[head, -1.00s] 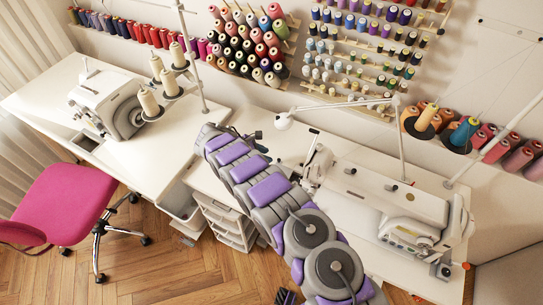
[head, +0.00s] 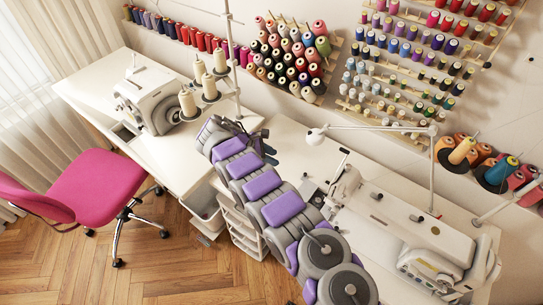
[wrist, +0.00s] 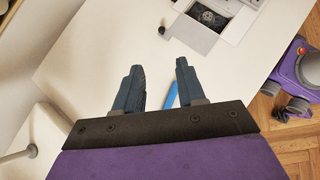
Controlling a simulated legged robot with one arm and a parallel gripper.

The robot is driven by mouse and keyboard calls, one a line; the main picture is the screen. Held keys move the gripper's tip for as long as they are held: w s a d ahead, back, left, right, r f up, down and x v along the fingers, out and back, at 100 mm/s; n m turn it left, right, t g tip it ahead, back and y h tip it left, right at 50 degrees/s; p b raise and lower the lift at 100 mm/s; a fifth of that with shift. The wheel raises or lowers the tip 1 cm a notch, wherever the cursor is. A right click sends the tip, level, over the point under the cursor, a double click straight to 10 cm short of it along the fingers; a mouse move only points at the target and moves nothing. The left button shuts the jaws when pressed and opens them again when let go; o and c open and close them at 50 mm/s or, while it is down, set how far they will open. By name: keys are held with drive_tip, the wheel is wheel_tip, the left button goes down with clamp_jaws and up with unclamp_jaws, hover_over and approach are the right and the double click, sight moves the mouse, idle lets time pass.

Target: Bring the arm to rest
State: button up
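My arm (head: 262,186), purple and grey, reaches from the lower right of the head view up and left over the tables. My gripper (head: 266,150) is at its far end and shows only as small dark parts there. In the wrist view my gripper (wrist: 158,78) has its two dark blue fingers well apart, with no object held between them. A thin blue strip (wrist: 171,95) shows behind the fingers; what it is I cannot tell. White table surface lies beyond the fingertips.
White tables (head: 290,137) carry a left sewing machine (head: 150,98), cream thread cones (head: 188,103), a lamp (head: 372,129) and a right sewing machine (head: 440,258). A pink chair (head: 98,187) stands left on the wood floor. Thread racks (head: 420,70) line the wall.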

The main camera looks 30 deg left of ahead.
drive_tip(key=w+d+r+m+g+h, duration=0.1)
drive_tip(key=w+d+r+m, duration=0.25)
drive_tip(key=d+r, duration=0.4)
drive_tip(key=w+d+r+m+g, duration=0.15)
drive_tip(key=w+d+r, duration=0.25)
drive_tip(key=d+r, duration=0.4)
drive_tip(key=s+d+r+m+g, duration=0.1)
drive_tip(key=s+d+r+m, duration=0.15)
drive_tip(key=d, duration=0.45)
drive_tip(key=s+d+r+m+g, duration=0.1)
drive_tip(key=s+d+r+m, duration=0.2)
drive_tip(key=d, duration=0.4)
drive_tip(key=s+d+r+m+g, duration=0.1)
drive_tip(key=d+r+m, duration=0.1)
drive_tip(key=d+r, duration=0.35)
drive_tip(key=s+d+r+m+g+y, duration=0.3)
drive_tip(key=s+d+m, duration=0.4)
drive_tip(key=s+d, duration=0.75)
drive_tip(key=s+f+m+y, duration=0.1)
drive_tip(key=s+m+y, duration=0.1)
drive_tip(key=s, duration=0.8)
drive_tip(key=s+a+f+m+y, duration=0.1)
drive_tip(key=s+m, duration=0.3)
drive_tip(key=s, duration=0.6)
drive_tip(key=shift+s+a+f+t+y, duration=0.15)
drive_tip(key=shift+s+f+t+y, duration=0.3)
drive_tip(key=shift+f+y, duration=0.35)
